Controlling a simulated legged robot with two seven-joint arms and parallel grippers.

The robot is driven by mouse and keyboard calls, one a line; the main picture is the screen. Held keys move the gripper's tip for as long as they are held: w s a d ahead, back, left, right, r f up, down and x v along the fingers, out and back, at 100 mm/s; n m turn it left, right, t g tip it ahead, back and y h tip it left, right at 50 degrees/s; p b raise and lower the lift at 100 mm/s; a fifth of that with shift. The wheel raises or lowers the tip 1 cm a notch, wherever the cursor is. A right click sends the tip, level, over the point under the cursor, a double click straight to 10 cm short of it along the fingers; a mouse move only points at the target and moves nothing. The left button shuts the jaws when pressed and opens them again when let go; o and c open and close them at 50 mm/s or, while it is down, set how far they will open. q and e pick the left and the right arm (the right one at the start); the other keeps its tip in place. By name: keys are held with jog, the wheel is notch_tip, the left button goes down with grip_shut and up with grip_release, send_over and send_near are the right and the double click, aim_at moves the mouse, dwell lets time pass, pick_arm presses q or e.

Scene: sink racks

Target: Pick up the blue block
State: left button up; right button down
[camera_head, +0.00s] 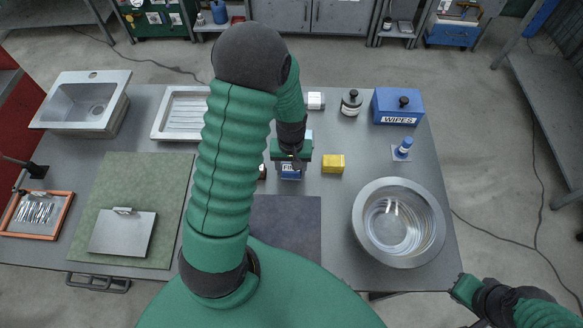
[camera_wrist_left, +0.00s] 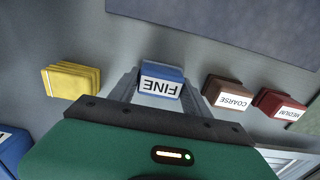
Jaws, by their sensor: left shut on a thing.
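The blue block (camera_wrist_left: 162,72), with a white label reading FINE, sits between the two fingers of my left gripper (camera_wrist_left: 157,90) in the left wrist view. The fingers are shut on its sides. In the head view the left gripper (camera_head: 291,164) hangs over the middle of the table, and the blue block (camera_head: 291,173) shows just below it, partly covered. Whether the block touches the table I cannot tell. My right gripper (camera_head: 465,290) is at the lower right, off the table's front edge; its finger opening is unclear.
A yellow block (camera_head: 333,164) lies right of the left gripper. Brown COARSE (camera_wrist_left: 223,94) and red MEDIUM (camera_wrist_left: 279,104) blocks lie on the other side. A steel bowl (camera_head: 363,213), blue WIPES box (camera_head: 398,109), and dark mat (camera_head: 292,225) surround the spot. My left arm hides part of the table.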

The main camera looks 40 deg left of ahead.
pick_arm(q)
notch_tip(320, 180, up, 4)
jog(key=p, duration=0.3)
jog(key=shift+r+p, duration=0.1)
jog(key=shift+p, duration=0.2)
jog(key=s, duration=0.7)
jog(key=s+d, duration=0.1)
jog(key=s, duration=0.2)
jog(key=shift+s+p, duration=0.15)
jog(key=shift+p, duration=0.15)
jog(key=s+p, duration=0.2)
jog(key=p, duration=0.2)
jog(key=s+r+p, duration=0.1)
jog(key=s+p, duration=0.1)
jog(key=p, duration=0.2)
jog(key=shift+s+d, duration=0.15)
jog(key=shift+d, duration=0.05)
jog(key=shift+s+f+p, duration=0.15)
jog(key=shift+s+p, duration=0.4)
jog(key=shift+p, duration=0.25)
jog(key=shift+s+f, duration=0.1)
jog(key=shift+d, duration=0.1)
